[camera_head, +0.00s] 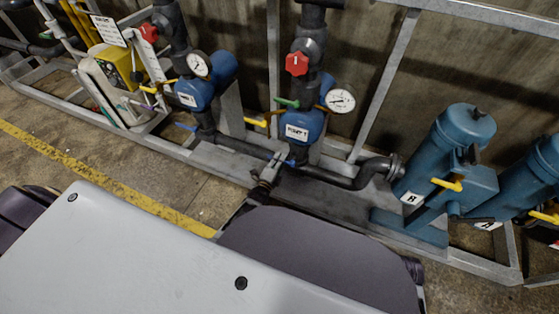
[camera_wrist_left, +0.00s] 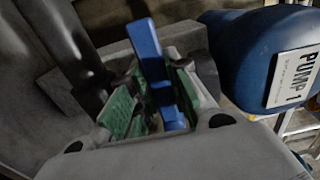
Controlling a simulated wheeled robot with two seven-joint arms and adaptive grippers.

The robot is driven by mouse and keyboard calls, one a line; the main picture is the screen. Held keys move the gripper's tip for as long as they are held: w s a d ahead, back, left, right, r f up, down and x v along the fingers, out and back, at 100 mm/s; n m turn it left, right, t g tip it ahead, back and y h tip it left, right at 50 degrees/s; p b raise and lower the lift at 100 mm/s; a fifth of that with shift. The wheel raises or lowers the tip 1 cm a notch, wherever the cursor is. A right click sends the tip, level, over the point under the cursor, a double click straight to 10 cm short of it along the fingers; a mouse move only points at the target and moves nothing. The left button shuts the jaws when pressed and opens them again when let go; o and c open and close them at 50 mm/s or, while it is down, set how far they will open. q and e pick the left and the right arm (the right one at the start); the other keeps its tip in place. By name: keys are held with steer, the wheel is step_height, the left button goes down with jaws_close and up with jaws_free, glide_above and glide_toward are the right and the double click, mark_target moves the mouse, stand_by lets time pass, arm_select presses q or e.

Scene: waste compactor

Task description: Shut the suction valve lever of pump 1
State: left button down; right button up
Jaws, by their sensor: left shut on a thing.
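Pump 1 (camera_head: 303,126) is a blue body with a white label, at the middle of the head view. Its label reads PUMP 1 in the left wrist view, where the pump (camera_wrist_left: 237,55) stands at the right. The blue suction valve lever (camera_wrist_left: 145,45) sits between the green finger pads of my left gripper (camera_wrist_left: 155,98), and its free end sticks out past them. In the head view the left gripper (camera_head: 271,168) is low beside the pump's pipe, with a bit of the blue lever (camera_head: 289,163) at its tip. The valve body is mostly hidden. My right gripper is out of view.
Above pump 1 are a red knob (camera_head: 297,63), a green handle (camera_head: 287,103) and a gauge (camera_head: 341,101). A second blue pump (camera_head: 195,94) stands left. Blue filter housings (camera_head: 440,155) stand right. A metal frame rail (camera_head: 462,262) runs along the front.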

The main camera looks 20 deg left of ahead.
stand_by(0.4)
arm_select(q)
steer(key=c, duration=1.3)
jaws_free()
steer(key=shift+c, duration=0.2)
steer(key=shift+r, duration=0.1)
steer(key=shift+s, duration=0.15)
steer(key=shift+s+a, duration=0.15)
steer(key=shift+s, duration=5.7)
steer(key=shift+w+a, duration=0.1)
